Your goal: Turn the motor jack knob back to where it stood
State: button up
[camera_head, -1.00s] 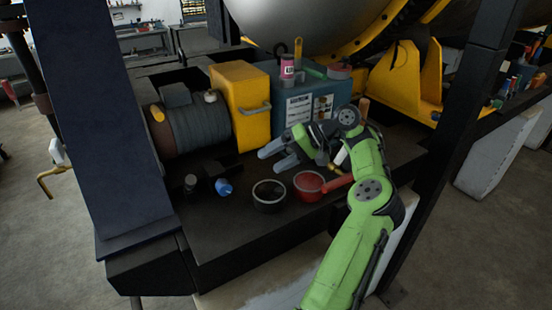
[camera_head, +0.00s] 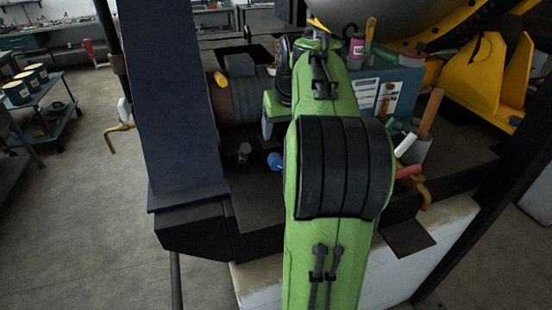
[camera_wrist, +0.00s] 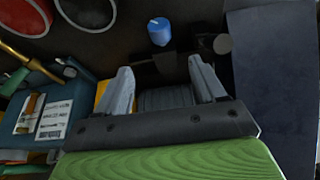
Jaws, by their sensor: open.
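The dark ribbed motor (camera_head: 238,103) lies behind the navy post, partly hidden by my arm. In front of it, low on the dark platform, are a blue knob (camera_head: 275,161) and a dark round knob (camera_head: 244,150); I cannot tell for sure which is the motor jack knob. The wrist view shows the blue knob (camera_wrist: 159,32) and the dark knob (camera_wrist: 222,43) beyond the fingertips. My gripper (camera_wrist: 160,72) is open, its two grey fingers apart, with the motor (camera_wrist: 165,98) showing between them and nothing held. In the head view my arm hides most of the gripper.
The navy post (camera_head: 175,100) stands left of the motor. A blue-grey box (camera_head: 395,90) and a grey cup of tools (camera_head: 415,148) are on the right. The wrist view shows a red ring-shaped container (camera_wrist: 22,15) and a dark one (camera_wrist: 85,8).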

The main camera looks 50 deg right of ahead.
aim_at(277, 156)
jog(key=x, duration=1.4)
jog(key=c, duration=1)
jog(key=shift+c, duration=0.2)
jog(key=shift+d, duration=0.1)
